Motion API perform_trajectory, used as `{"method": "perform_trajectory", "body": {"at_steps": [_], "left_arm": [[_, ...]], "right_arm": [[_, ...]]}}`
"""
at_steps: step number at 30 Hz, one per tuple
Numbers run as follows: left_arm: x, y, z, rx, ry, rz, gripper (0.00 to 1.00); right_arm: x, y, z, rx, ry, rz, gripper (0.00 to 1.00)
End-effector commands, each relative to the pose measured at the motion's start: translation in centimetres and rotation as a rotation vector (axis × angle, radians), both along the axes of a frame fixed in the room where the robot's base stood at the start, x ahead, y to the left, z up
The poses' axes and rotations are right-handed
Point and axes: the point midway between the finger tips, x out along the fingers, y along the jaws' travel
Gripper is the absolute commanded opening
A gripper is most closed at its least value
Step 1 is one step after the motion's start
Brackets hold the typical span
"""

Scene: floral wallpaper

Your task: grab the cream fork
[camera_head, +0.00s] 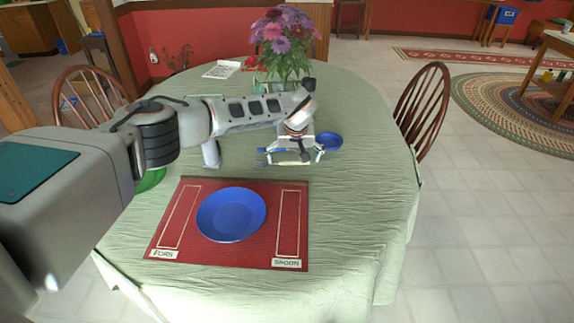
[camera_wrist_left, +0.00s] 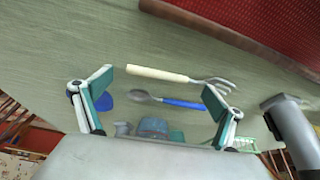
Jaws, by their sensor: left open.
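The cream fork (camera_wrist_left: 158,73) lies on the green tablecloth, its handle at the left and its metal tines at the right in the left wrist view. In the head view the fork (camera_head: 286,163) is partly hidden by my left gripper (camera_head: 294,157). That gripper is open and empty over the table. In the left wrist view its fingertips (camera_wrist_left: 158,82) are spread on either side, with the fork's handle showing across the gap. I cannot tell the height between them. A blue-handled spoon (camera_wrist_left: 182,103) lies beside the fork. My right gripper is not in view.
A red placemat (camera_head: 270,255) with fork and spoon outlines holds a blue plate (camera_head: 231,214) in front. A small blue bowl (camera_head: 329,141) stands right of the gripper. A flower bouquet (camera_head: 284,45) stands behind. The tablecloth at right is clear.

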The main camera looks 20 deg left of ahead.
Motion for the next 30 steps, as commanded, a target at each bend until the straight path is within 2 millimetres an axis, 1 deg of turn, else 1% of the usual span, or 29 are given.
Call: {"method": "perform_trajectory", "body": {"at_steps": [1,2,6,10,11,12,14,15,16,26,30], "left_arm": [[0.1,0.1,-0.7,0.000,0.002,0.001,0.95],[0.2,0.1,-0.8,-0.001,0.002,0.001,0.95],[0.4,0.1,-0.9,-0.001,0.000,0.000,0.95],[0.4,0.1,-0.8,-0.001,-0.001,0.000,0.95],[0.4,0.1,-0.8,-0.001,-0.001,0.000,0.90],[0.4,0.1,-0.8,-0.001,0.000,0.000,0.79],[0.4,0.1,-0.8,-0.001,0.000,0.000,0.64],[0.3,0.1,-0.8,-0.001,0.000,0.000,0.53],[0.3,0.1,-0.8,-0.001,0.000,0.001,0.46],[0.2,0.2,-1.0,-0.001,0.003,0.001,0.46],[0.3,0.2,-0.6,-0.001,0.002,0.002,0.46]], "right_arm": [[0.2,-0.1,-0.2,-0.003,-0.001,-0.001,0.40],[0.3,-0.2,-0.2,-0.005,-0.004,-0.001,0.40],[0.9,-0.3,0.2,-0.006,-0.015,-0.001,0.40],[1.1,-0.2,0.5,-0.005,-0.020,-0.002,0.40],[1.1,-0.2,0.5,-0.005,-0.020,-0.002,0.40],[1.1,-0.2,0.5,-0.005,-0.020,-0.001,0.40],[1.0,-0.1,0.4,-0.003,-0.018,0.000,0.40],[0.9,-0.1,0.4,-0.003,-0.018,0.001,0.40],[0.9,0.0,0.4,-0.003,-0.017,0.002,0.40],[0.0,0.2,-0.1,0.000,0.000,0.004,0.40],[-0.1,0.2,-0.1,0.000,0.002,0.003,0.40]]}}
